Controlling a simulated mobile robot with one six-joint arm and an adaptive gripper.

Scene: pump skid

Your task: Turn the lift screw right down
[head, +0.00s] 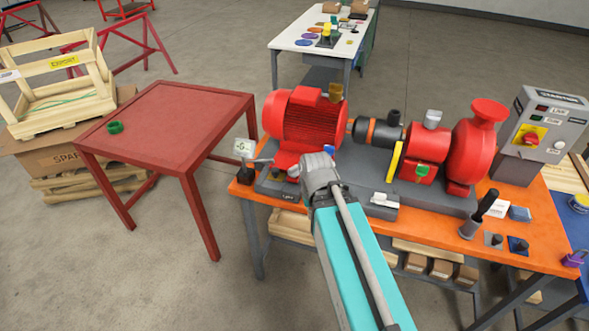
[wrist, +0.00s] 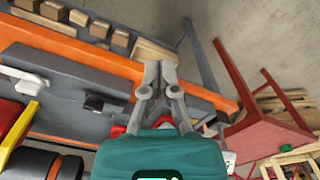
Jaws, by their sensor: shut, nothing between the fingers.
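The red motor (head: 310,122) sits on the grey base plate (head: 457,203) of the pump skid. I cannot surely tell which part is the lift screw. A small dark knob (wrist: 97,103) stands on the grey plate in the wrist view, left of my gripper (wrist: 161,72); my arm seems to cover that spot in the head view. My gripper is shut and empty over the front edge of the skid bench, apart from the knob. In the head view its fingertips are hidden.
The orange bench (head: 530,252) also carries the red pump (head: 473,145), a yellow guard (head: 395,162) and the starter box (head: 541,135). A red table (head: 170,120) with a green ring (head: 115,127) stands left. Floor between the tables is clear.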

